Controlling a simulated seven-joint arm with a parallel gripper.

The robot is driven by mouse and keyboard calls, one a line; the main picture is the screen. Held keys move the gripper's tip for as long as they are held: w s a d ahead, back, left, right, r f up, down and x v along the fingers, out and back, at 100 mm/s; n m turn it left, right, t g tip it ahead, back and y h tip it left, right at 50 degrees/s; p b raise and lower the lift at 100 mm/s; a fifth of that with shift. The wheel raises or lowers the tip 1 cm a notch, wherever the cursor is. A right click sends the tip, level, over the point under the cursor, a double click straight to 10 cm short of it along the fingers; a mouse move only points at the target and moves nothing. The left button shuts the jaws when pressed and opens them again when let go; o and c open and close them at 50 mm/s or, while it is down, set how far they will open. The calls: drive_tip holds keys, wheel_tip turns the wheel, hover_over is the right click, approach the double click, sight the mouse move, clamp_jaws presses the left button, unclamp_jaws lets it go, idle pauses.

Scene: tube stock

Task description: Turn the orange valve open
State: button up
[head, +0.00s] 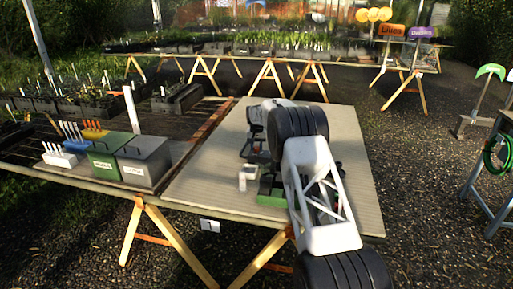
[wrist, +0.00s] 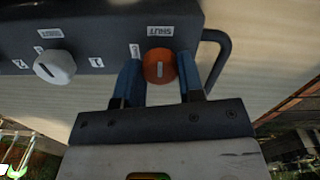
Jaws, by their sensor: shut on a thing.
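The orange valve (wrist: 158,70) is a round knob on the face of a dark grey box (wrist: 105,32), with a pale line across its middle running roughly up and down in the wrist view. A small white label reading like SHUT sits just above it, in line with the pale line. Another label, too small to read surely, is at its upper left. My gripper (wrist: 160,64) has its two blue fingers on either side of the knob, shut on it. In the head view my arm hides the valve and most of the gripper.
A white knob (wrist: 54,67) with its own labels is left of the valve, and a dark curved handle (wrist: 218,58) is close on the right.

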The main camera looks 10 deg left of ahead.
drive_tip(key=shift+n, duration=0.5)
drive_tip(key=n, duration=0.3)
drive_tip(key=shift+n, duration=0.3)
drive_tip(key=n, duration=0.4)
drive_tip(key=shift+n, duration=0.3)
drive_tip(key=n, duration=0.8)
drive_tip(key=shift+n, duration=0.4)
drive_tip(key=o, duration=0.9)
